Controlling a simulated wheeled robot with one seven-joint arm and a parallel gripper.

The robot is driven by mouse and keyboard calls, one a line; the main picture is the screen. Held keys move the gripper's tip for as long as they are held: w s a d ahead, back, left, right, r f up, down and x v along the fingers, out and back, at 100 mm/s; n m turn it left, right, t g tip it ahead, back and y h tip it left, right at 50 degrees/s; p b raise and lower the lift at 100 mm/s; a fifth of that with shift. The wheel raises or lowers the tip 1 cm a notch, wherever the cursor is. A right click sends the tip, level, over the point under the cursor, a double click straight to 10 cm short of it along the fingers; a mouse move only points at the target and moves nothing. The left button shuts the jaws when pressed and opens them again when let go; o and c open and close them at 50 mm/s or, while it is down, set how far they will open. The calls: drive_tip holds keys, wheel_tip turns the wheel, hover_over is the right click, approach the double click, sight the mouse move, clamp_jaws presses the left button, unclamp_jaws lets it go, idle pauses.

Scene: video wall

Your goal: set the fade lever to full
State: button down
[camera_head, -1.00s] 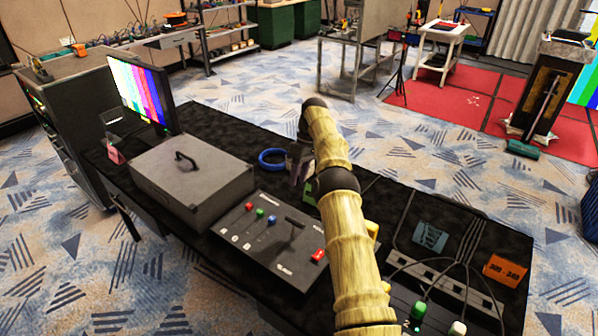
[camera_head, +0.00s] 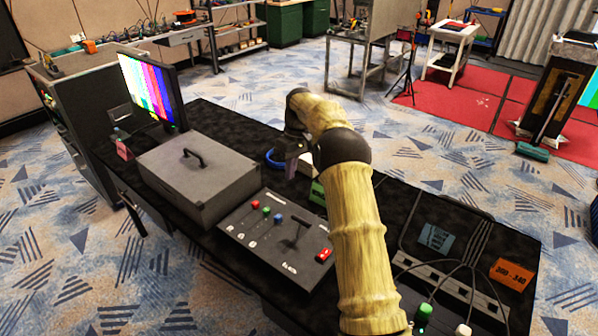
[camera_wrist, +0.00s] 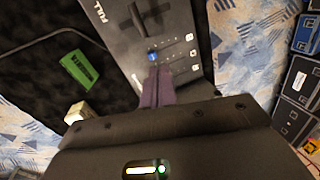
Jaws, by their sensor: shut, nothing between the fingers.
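The control panel (camera_head: 262,246) lies on the black table. Its fade lever (camera_head: 297,222) is a black T-handle standing up from the panel's right part. In the wrist view the lever (camera_wrist: 138,20) rises from the panel, near the word FULL on the panel's left edge. Three small knobs, red, green and blue, stand left of the lever in the head view. My gripper (camera_head: 291,168) is above and behind the panel, apart from the lever. In the wrist view its closed fingers (camera_wrist: 157,88) point at the panel below the blue knob (camera_wrist: 153,57), with nothing between them.
A grey case (camera_head: 200,178) with a handle stands left of the panel. A red switch (camera_head: 324,255) is at the panel's right edge. A green block (camera_wrist: 79,70) and a pale block (camera_wrist: 80,112) lie beside the panel. A blue ring (camera_head: 274,161) is behind my gripper.

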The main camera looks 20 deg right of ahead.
drive_tip(key=s+a+m+t+h, duration=0.1)
drive_tip(key=s+a+m+t, duration=0.1)
drive_tip(key=s, duration=1.4)
drive_tip(key=s+a+m+t+h, duration=0.1)
drive_tip(key=s+m+t, duration=0.1)
drive_tip(key=s, duration=1.5)
drive_tip(key=shift+s+a+r+m, duration=0.25)
drive_tip(key=shift+a+m, duration=0.15)
drive_tip(key=shift+m, duration=0.5)
drive_tip(key=shift+d, duration=0.1)
